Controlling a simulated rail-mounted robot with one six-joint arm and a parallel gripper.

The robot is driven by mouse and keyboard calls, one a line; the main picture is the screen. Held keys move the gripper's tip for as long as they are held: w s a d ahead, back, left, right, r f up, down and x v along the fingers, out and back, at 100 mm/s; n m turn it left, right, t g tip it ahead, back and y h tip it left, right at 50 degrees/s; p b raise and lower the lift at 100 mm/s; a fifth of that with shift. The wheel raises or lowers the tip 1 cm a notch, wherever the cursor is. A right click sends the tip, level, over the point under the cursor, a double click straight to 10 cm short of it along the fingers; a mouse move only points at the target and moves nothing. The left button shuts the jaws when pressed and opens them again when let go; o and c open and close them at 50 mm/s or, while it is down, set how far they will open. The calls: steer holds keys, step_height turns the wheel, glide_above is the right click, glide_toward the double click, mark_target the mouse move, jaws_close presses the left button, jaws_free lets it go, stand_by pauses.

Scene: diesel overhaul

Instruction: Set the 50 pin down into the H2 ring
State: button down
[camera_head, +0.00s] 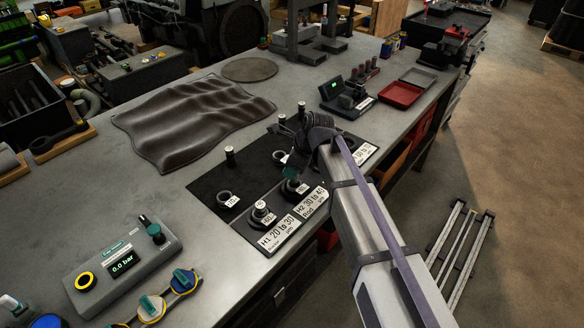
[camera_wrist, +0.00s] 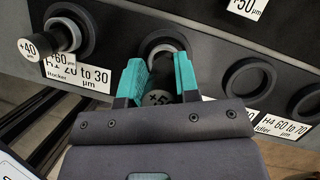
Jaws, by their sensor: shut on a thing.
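My gripper (camera_wrist: 158,66) has teal fingers and is shut on the 50 pin (camera_wrist: 158,97), a dark pin with a partly visible "+5" on its end. The H2 ring (camera_wrist: 166,37) is a dark round ring directly beyond the fingertips in the wrist view. The pin's far end lines up with the ring's opening; I cannot tell how deep it sits. In the head view my gripper (camera_head: 291,173) is right at the H2 ring (camera_head: 298,187), behind the "H2 30 to 40 Rod" label (camera_head: 312,203). My arm hides part of that area.
To the left, a pin marked +40 (camera_wrist: 32,46) stands at the H1 ring (camera_wrist: 70,32). Empty-looking rings (camera_wrist: 248,82) lie to the right, by the H4 label (camera_wrist: 283,127). Another pin (camera_head: 230,155) stands at the mat's back left.

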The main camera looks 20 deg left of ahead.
mark_target(294, 182)
steer(key=shift+f+b, duration=1.6)
steer(key=shift+f, duration=0.35)
steer(key=shift+s+d, duration=0.1)
steer(key=shift+s+d+f+b, duration=0.15)
steer(key=shift+s+b, duration=0.05)
steer(key=shift+b, duration=0.15)
steer(key=c, duration=1.1)
jaws_free()
steer(key=shift+o, duration=0.7)
steer(key=shift+d+r+p, duration=0.1)
steer(key=shift+r+p, duration=0.25)
steer(key=shift+p, duration=0.1)
steer(key=shift+o, duration=0.9)
steer(key=p+v, duration=0.9)
steer(key=shift+w+r, duration=0.15)
steer(key=shift+r, duration=0.35)
steer(key=shift+d+r+p, duration=0.2)
steer(key=shift+r+p, duration=0.05)
steer(key=shift+p, duration=0.2)
